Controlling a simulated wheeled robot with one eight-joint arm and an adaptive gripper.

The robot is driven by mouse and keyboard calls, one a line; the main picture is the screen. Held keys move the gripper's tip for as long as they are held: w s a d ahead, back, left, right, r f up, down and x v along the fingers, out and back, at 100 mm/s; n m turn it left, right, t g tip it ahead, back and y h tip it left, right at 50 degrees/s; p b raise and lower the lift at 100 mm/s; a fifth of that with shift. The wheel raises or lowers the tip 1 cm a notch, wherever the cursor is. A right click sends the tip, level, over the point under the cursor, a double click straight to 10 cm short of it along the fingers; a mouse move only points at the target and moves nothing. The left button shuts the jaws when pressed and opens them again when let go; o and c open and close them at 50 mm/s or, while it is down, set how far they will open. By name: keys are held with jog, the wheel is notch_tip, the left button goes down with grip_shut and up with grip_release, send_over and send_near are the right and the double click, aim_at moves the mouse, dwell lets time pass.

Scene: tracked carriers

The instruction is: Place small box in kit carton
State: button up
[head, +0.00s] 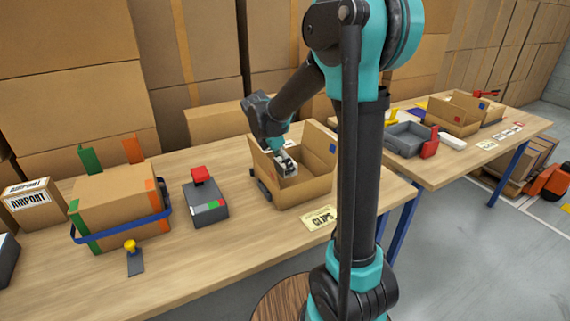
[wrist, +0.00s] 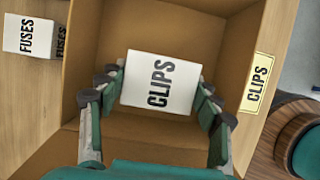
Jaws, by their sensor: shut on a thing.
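My gripper (head: 284,162) reaches down into the open kit carton (head: 305,190) on the near table. In the wrist view, my gripper (wrist: 159,85) is shut on a small white box (wrist: 160,85) labelled CLIPS, with one finger on each side. The carton's brown walls (wrist: 190,8) surround the box in that view. The box is inside or just over the carton's opening; whether it touches the floor I cannot tell. In the head view the box is mostly hidden by my gripper.
A CLIPS card (head: 320,218) lies in front of the carton. A white FUSES box (wrist: 30,36) stands left of it in the wrist view. A grey device with a red top (head: 205,200) and a strapped carton (head: 118,205) stand further left. A second table (head: 470,150) is at right.

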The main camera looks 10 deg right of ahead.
jog(key=shift+f, duration=0.6)
jog(key=o, duration=1.3)
jog(key=shift+r, duration=0.15)
jog(key=shift+r, duration=0.3)
jog(key=v, duration=1.2)
jog(key=shift+r, duration=0.2)
